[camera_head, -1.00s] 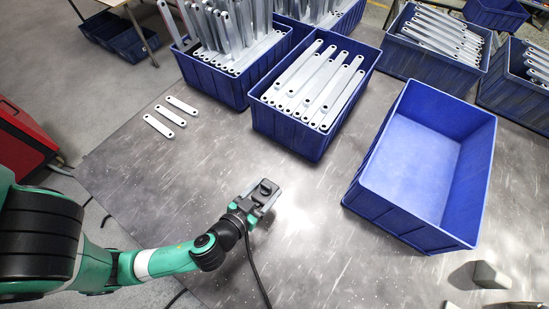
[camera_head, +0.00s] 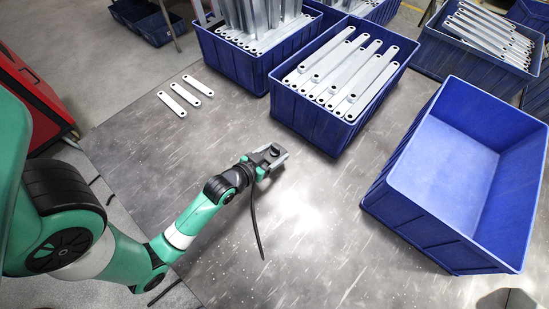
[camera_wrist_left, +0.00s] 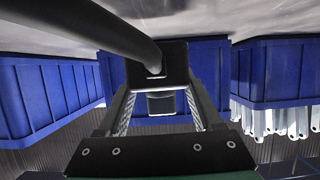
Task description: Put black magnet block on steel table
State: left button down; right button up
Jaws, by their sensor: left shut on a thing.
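The steel table (camera_head: 330,235) is a grey, scuffed, shiny top across the middle of the head view. My left gripper (camera_head: 275,157) is over its middle, in front of the bracket-filled blue bin. In the left wrist view the gripper (camera_wrist_left: 160,110) has its two grey fingers on either side of a small dark block with a paler band, which I take for the black magnet block (camera_wrist_left: 160,104). The gripper is shut on it. Most of the block is hidden, and its height above the table is unclear. My right gripper is out of view.
A blue bin of galvanized brackets (camera_head: 320,128) stands behind the gripper, and an empty blue bin (camera_head: 425,225) stands to the right. Several loose brackets (camera_head: 186,94) lie at the left. A dark grey object (camera_head: 508,299) sits at bottom right. The table's front middle is clear.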

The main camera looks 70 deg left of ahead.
aim_at(274, 157)
pick_arm(q)
jog(key=f+b, duration=0.1)
jog(key=f, duration=0.1)
jog(key=f+b, duration=0.2)
jog(key=shift+w+a, duration=0.15)
jog(key=shift+a, duration=0.25)
jog(key=shift+r, duration=0.15)
jog(key=c, duration=0.5)
grip_release()
jog(key=shift+f, duration=0.25)
jog(key=o, duration=0.5)
jog(key=shift+c, duration=0.2)
jog(key=shift+r, duration=0.25)
jog(key=p+v, duration=0.4)
jog(key=v, duration=0.8)
jog(key=shift+f, duration=0.1)
